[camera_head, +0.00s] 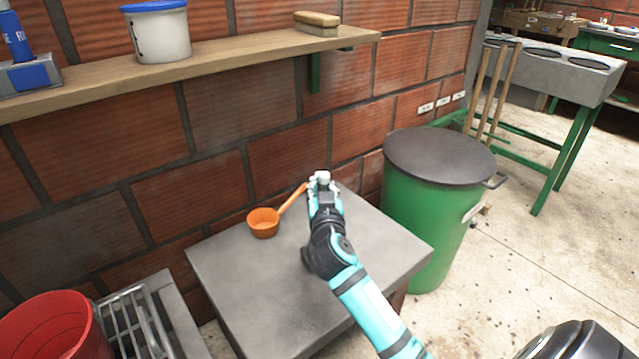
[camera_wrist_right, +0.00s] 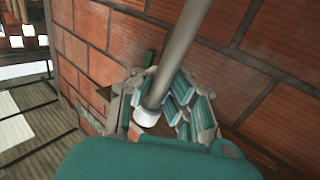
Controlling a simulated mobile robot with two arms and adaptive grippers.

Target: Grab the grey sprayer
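My right gripper (camera_head: 322,190) is over the far part of the grey table, near the brick wall. A small pale grey piece (camera_head: 322,177) shows at its fingertips, probably part of the grey sprayer; the rest is hidden by the hand. In the right wrist view a long grey tube with a white end, seemingly the grey sprayer (camera_wrist_right: 183,55), runs between the fingers of the gripper (camera_wrist_right: 158,95). The fingers lie close on both sides of it and appear shut on it. My left gripper is not in view.
The grey table (camera_head: 270,290) also bears an orange ladle (camera_head: 263,224), left of the gripper. A green bin (camera_head: 425,225) with a dark lid stands right of the table. A wooden shelf (camera_head: 235,52) with a white bucket (camera_head: 160,35) hangs above. A red bucket (camera_head: 50,330) is lower left.

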